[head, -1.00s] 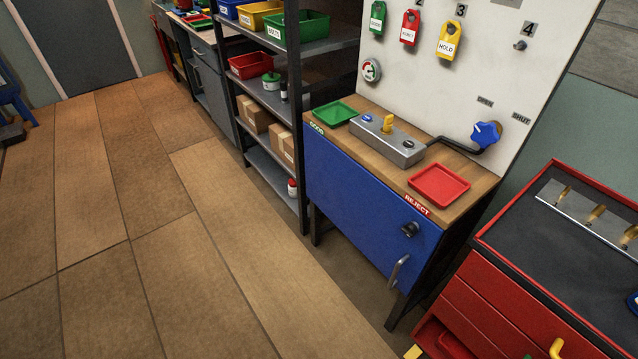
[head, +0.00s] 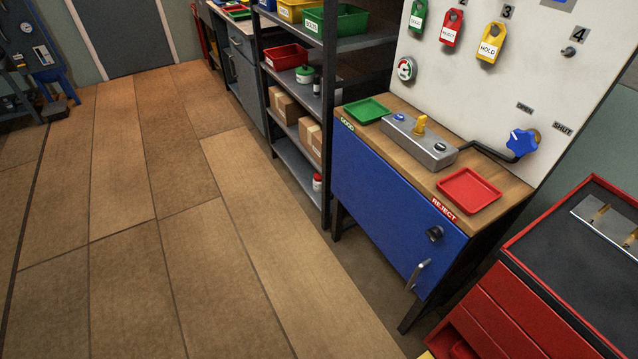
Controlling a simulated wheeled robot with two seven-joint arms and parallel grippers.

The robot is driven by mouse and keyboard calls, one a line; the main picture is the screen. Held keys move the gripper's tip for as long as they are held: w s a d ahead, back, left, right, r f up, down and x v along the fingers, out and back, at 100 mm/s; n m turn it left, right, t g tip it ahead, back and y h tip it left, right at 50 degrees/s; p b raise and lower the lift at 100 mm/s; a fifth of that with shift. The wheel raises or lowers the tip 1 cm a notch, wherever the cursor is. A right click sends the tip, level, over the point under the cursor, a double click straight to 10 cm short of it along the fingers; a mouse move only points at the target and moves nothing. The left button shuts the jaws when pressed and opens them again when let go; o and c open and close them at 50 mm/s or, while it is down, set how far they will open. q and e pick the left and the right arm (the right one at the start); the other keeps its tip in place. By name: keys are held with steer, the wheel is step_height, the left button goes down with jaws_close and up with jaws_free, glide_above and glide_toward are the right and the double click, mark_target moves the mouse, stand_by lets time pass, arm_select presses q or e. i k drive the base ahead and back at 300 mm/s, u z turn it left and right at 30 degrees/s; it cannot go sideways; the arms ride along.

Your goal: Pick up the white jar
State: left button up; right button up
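A small white jar with a red lid (head: 317,183) stands on the lowest shelf of the dark rack, at its right end near the front post. On a higher shelf stands a container with a green lid (head: 304,75); its body is too small to make out well. Beside it is a small dark-topped item (head: 317,86), partly cut by the rack post. Neither of my grippers is in view.
The dark shelf rack (head: 328,130) also holds cardboard boxes (head: 309,136) and a red bin (head: 286,57). A blue cabinet (head: 390,205) stands right of it, then a red drawer unit (head: 520,310). The wooden floor (head: 180,220) in front is clear.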

mark_target(317, 185)
steer(key=u, duration=1.3)
steer(key=i, duration=2.3)
steer(key=z, duration=2.6)
